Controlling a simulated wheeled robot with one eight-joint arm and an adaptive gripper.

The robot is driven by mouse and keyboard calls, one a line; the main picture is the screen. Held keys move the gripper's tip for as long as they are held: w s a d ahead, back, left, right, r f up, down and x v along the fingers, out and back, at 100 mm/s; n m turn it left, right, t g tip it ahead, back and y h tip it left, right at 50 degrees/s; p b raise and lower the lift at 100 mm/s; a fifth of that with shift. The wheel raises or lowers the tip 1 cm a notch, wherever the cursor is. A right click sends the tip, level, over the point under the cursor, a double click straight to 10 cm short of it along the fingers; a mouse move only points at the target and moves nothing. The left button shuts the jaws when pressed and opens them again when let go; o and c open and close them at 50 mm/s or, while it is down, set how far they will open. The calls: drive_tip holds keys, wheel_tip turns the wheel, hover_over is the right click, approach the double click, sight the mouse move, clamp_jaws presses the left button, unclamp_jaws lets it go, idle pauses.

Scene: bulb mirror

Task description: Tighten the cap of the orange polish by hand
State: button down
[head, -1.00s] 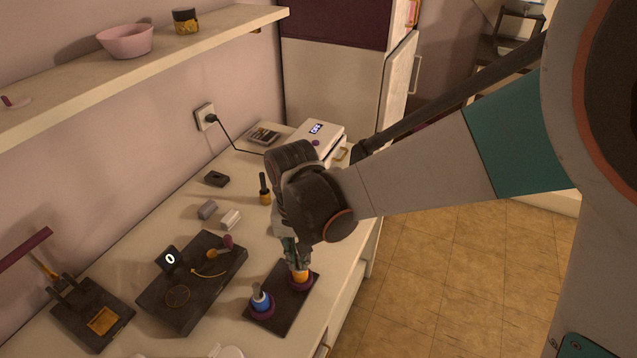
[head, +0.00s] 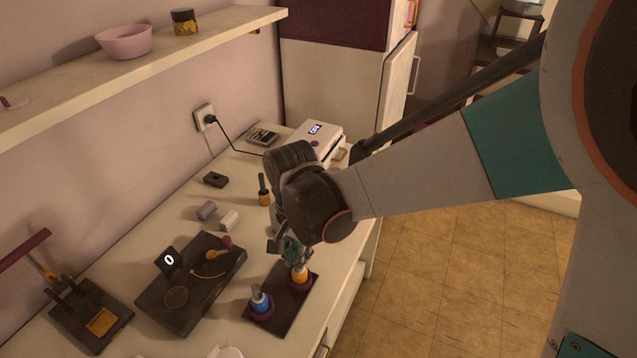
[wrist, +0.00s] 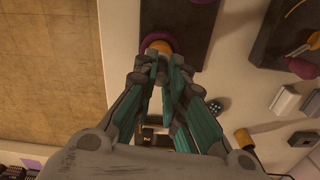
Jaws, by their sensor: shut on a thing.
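The orange polish (head: 299,277) stands upright in a purple ring (head: 297,289) on the dark board (head: 278,325). My gripper (head: 298,263) points down over it, its fingertips shut on the cap, which they hide. In the wrist view, the orange polish (wrist: 159,47) shows just beyond the closed fingertips (wrist: 163,62), with the purple ring (wrist: 152,38) around it. Whether the cap sits fully down on the bottle cannot be seen.
A blue polish (head: 261,303) stands close by on the same board. A dark tray with a "0" display (head: 168,260) lies to the left. A dark-capped yellow bottle (head: 264,196) stands behind my wrist. The counter's right edge is near the board.

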drive_tip(key=m, duration=0.3)
drive_tip(key=c, duration=2)
unclamp_jaws()
drive_tip(key=shift+o, duration=0.2)
drive_tip(key=shift+s+r+p, duration=0.1)
drive_tip(key=shift+r+p, duration=1)
drive_tip(key=shift+r, duration=0.5)
drive_tip(key=o, duration=0.5)
drive_tip(key=shift+o, duration=0.2)
